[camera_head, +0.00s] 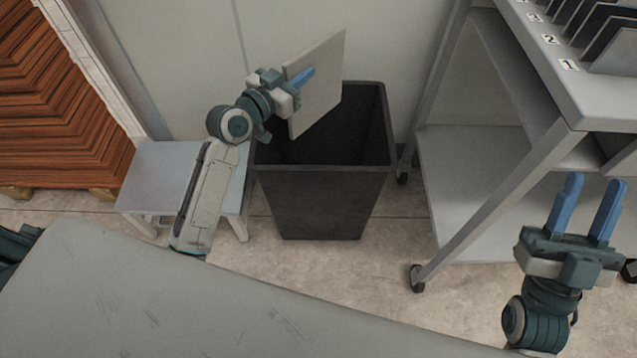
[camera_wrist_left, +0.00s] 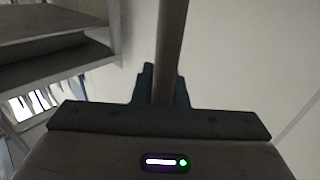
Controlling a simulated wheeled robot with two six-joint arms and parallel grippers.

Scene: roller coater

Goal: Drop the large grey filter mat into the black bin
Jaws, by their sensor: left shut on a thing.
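The large grey filter mat (camera_head: 322,85) is a flat square panel held upright and a little tilted over the left part of the black bin's opening. My left gripper (camera_head: 303,78) is shut on the mat near its left side. In the left wrist view the mat (camera_wrist_left: 171,45) shows edge-on between the fingers. The black bin (camera_head: 322,205) stands open on the floor against the wall, and the mat and my left arm hide part of its rim. My right gripper (camera_head: 584,212) is at the right, open and empty, with its blue fingers apart.
A grey metal cart (camera_head: 500,150) on casters stands right of the bin, with numbered slots holding dark plates (camera_head: 600,22) on top. A small light stool (camera_head: 160,180) stands left of the bin. Stacked brown wood (camera_head: 60,90) is at the far left.

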